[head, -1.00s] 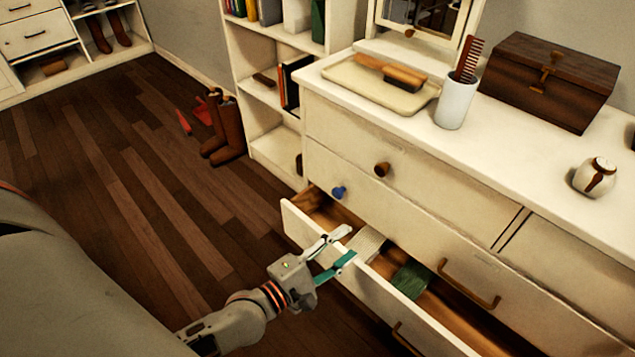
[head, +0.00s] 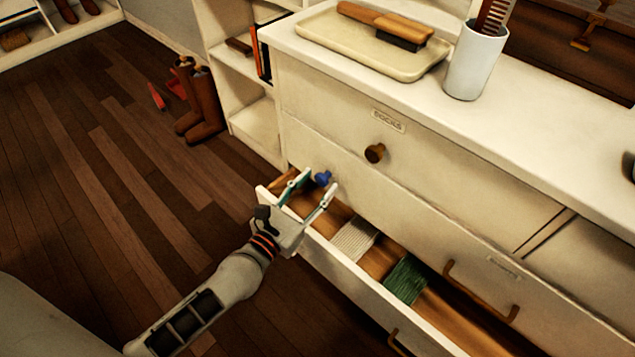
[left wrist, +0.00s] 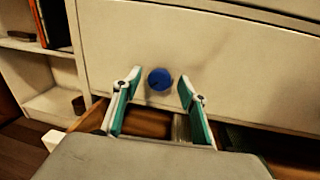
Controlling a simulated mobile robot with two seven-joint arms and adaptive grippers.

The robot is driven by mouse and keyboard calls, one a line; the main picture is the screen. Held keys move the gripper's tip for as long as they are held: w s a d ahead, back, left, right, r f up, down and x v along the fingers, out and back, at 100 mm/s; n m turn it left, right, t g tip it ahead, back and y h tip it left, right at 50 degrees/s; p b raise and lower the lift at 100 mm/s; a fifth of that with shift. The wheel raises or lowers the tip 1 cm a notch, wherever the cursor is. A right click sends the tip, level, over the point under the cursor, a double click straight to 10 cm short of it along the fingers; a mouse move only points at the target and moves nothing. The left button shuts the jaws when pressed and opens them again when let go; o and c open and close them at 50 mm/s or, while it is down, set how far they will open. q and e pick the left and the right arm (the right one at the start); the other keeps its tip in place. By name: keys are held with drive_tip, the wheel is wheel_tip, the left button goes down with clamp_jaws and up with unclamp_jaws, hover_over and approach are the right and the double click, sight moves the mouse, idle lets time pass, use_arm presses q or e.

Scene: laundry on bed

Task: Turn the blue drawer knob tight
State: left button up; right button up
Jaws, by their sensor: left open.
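The blue drawer knob (head: 322,178) sits on the white front of a closed drawer of the dresser, just above an open drawer. In the left wrist view the knob (left wrist: 160,79) shows whole, between and beyond the two fingertips. My left gripper (head: 318,180) is open, with its green-lined fingers pointing at the knob from the front. In the left wrist view the left gripper (left wrist: 158,84) has a finger on each side of the knob. I cannot tell whether either finger touches it. My right gripper is not in view.
The open drawer (head: 330,258) below my left gripper holds folded white cloth (head: 355,238) and green cloth (head: 405,279). A brown knob (head: 375,153) is on the drawer front to the right. A tray with a brush (head: 385,25) and a white cup (head: 475,62) stand on top.

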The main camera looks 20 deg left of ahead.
use_arm(q)
drive_tip(key=shift+w+d, duration=0.1)
drive_tip(key=shift+w, duration=0.35)
drive_tip(key=c, duration=1.1)
drive_tip(key=shift+f, duration=0.1)
